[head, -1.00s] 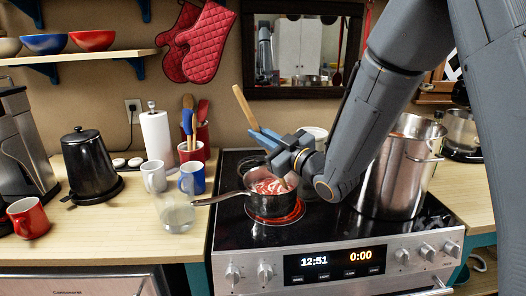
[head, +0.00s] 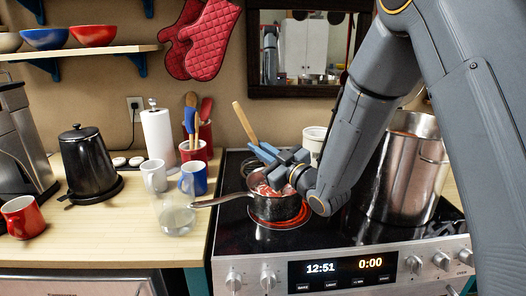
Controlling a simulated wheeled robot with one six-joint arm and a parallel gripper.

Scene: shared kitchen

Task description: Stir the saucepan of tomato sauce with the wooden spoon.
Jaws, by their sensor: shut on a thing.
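The saucepan (head: 276,208) of red tomato sauce (head: 265,189) sits on a glowing front burner of the black stovetop, its handle pointing left over the counter edge. My gripper (head: 272,152) is above the pan, shut on the wooden spoon (head: 244,122). The spoon is tilted, its handle end sticking up to the left. Its lower end is hidden behind my gripper and the pan, so I cannot see how deep it is in the sauce.
A tall steel stockpot (head: 408,180) stands on the stove right of my arm. A clear glass (head: 177,217), a white mug (head: 153,175) and a blue mug (head: 194,178) stand near the pan handle. A white container (head: 314,139) is behind.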

